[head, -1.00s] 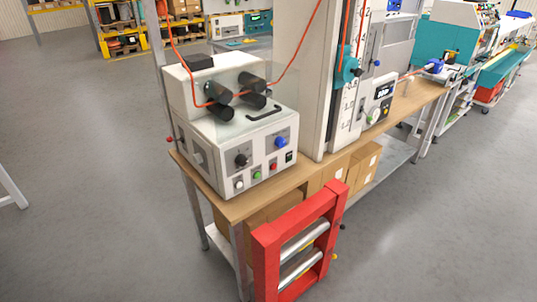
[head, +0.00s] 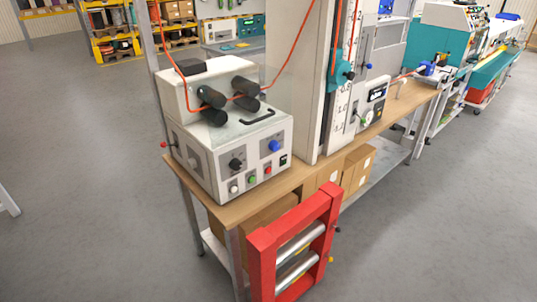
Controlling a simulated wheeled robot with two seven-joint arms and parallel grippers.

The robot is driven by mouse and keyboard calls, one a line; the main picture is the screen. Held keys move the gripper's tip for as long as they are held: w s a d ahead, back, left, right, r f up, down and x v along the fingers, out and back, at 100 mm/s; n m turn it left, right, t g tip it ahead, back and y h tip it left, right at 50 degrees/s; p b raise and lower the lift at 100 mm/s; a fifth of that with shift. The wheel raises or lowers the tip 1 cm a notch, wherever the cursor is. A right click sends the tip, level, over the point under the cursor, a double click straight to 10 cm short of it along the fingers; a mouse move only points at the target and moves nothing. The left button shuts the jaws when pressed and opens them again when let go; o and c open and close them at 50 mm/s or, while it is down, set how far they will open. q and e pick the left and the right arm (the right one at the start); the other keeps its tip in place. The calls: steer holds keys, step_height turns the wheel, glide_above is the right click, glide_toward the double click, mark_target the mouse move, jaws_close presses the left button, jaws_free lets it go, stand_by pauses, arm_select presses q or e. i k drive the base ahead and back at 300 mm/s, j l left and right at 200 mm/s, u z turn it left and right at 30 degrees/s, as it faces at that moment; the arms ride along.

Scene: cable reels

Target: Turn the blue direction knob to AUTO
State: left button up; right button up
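The blue direction knob (head: 274,146) is on the front panel of a white control box (head: 205,165), right of a black knob (head: 236,164). Its setting and the panel lettering are too small to read. Below the knobs is a row of small buttons: white (head: 234,188), green (head: 252,180) and red (head: 268,170), with a black switch (head: 283,160) at the right end. Neither of my grippers is in view.
The box stands on a wooden bench (head: 222,212). A red frame with metal rollers (head: 258,245) stands in front of the bench. A tall white column (head: 292,85) rises right of the box. Orange cable (head: 290,55) runs through black rollers (head: 212,97). Grey floor is open at left.

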mark_target(274, 145)
steer(key=i+l+u, duration=0.1)
steer(key=i+l, duration=0.25)
steer(key=l, duration=0.3)
steer(key=i+l+u, duration=0.15)
steer(key=l, duration=0.2)
steer(key=i+l, duration=0.2)
steer(key=l, duration=0.15)
steer(key=i+l+u, duration=0.15)
steer(key=l, duration=0.2)
steer(key=i+l, duration=0.15)
steer(key=l, duration=0.2)
steer(key=i+u, duration=0.05)
